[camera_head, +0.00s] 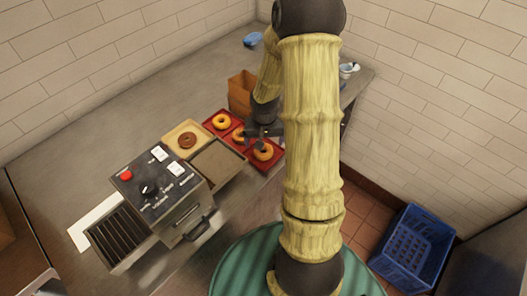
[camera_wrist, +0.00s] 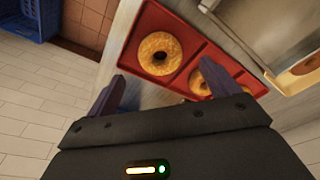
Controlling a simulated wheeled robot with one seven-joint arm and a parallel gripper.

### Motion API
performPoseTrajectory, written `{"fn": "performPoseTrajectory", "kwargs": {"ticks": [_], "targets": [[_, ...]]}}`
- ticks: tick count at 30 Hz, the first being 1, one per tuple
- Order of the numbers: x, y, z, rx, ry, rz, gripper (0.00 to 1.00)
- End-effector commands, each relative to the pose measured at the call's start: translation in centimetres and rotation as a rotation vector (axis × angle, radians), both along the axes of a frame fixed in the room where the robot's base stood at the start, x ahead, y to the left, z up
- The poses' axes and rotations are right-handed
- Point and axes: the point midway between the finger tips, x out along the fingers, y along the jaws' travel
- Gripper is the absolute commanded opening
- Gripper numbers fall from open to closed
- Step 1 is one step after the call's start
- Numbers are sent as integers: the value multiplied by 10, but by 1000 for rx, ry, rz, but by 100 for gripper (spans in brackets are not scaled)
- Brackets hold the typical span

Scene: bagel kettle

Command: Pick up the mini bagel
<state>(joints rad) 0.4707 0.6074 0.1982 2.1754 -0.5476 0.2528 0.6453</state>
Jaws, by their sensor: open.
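Several golden ring-shaped bagels lie in a red divided tray (camera_head: 236,118). In the head view they are a far bagel (camera_head: 222,121), a middle one (camera_head: 237,136) and a near one (camera_head: 263,153). I cannot tell which is the mini bagel. My gripper (camera_head: 256,140) is above the near end of the tray, partly covering the middle and near bagels. In the wrist view my gripper (camera_wrist: 162,70) is open and empty. One whole bagel (camera_wrist: 160,53) shows between and beyond its fingers; another bagel (camera_wrist: 213,77) is partly hidden by the right finger.
A brown ring (camera_head: 187,140) lies on a tan tray (camera_head: 172,133). A machine with knobs and a red button (camera_head: 126,175) stands in front. A blue crate (camera_head: 412,248) is on the floor at right.

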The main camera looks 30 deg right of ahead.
Motion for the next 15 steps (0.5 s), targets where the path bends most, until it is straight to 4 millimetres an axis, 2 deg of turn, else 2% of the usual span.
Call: {"fn": "performPoseTrajectory", "kwargs": {"ticks": [10,15], "targets": [[4,0,-40,1,4,3,88],[6,-2,-50,1,1,1,88]]}}
